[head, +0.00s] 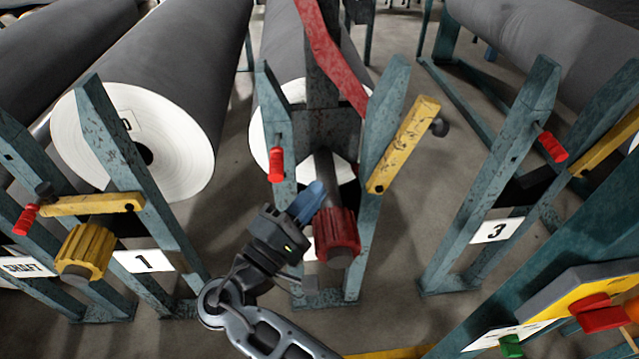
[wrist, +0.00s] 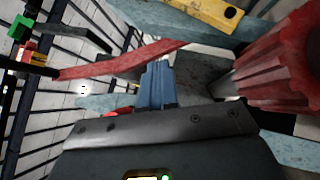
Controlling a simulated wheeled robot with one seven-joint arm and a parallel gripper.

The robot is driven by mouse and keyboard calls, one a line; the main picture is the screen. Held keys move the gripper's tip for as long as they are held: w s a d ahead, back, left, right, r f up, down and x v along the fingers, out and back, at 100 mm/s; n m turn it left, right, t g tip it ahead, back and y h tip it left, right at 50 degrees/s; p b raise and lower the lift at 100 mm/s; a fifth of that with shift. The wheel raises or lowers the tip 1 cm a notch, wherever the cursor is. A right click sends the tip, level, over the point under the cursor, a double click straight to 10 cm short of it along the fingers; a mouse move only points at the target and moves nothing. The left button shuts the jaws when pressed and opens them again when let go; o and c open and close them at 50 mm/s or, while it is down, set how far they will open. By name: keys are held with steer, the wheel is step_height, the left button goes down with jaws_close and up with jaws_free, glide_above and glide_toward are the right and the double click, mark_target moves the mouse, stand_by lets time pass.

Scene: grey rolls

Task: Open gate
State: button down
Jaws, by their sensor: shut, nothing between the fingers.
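The gate on the middle stand is a yellow bar (head: 404,145) with a dark knob. It tilts steeply up and outward from the right post, not across the gap between the posts. It also shows at the top of the wrist view (wrist: 205,12). My gripper (head: 309,198) has its blue fingers shut and empty, left of the dark shaft and its red ribbed hub (head: 337,232). In the wrist view the fingers (wrist: 157,82) are apart from the yellow bar, and the hub (wrist: 275,65) is at the right. A red-handled pin (head: 276,165) is on the left post.
Stand 1 at left has its yellow bar (head: 92,205) lying across it, above a yellow hub (head: 86,250). Stand 3 (head: 495,231) is at right. A yellow panel with a red knob (head: 603,314) is at lower right. Large grey rolls (head: 180,65) lie behind.

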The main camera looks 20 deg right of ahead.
mark_target(399, 138)
steer(key=x, duration=0.8)
steer(key=shift+d+r, duration=0.1)
steer(key=d+r+m+y+p, duration=0.1)
steer(key=p, duration=0.1)
steer(key=s+d+r+m+g+y+p, duration=0.1)
steer(key=d+p, duration=0.1)
steer(key=d+r+m+g+p, duration=0.1)
steer(key=m+p, duration=0.1)
steer(key=shift+s+d+r+y, duration=0.2)
steer(key=shift+s+d+y, duration=0.1)
steer(key=shift+y, duration=0.1)
steer(key=shift+s+d+r+m+g+y+p, duration=0.15)
steer(key=shift+d+m+y+p, duration=0.15)
steer(key=shift+d+m+p, duration=0.15)
steer(key=shift+s+d+f+m+g+y+p, duration=0.15)
steer(key=shift+d+m+y+p, duration=0.15)
steer(key=shift+d, duration=0.2)
steer(key=shift+s+d+p, duration=0.15)
steer(key=shift+d+p, duration=0.25)
steer(key=shift+d, duration=0.2)
steer(key=shift+d, duration=0.15)
steer(key=shift+s, duration=0.1)
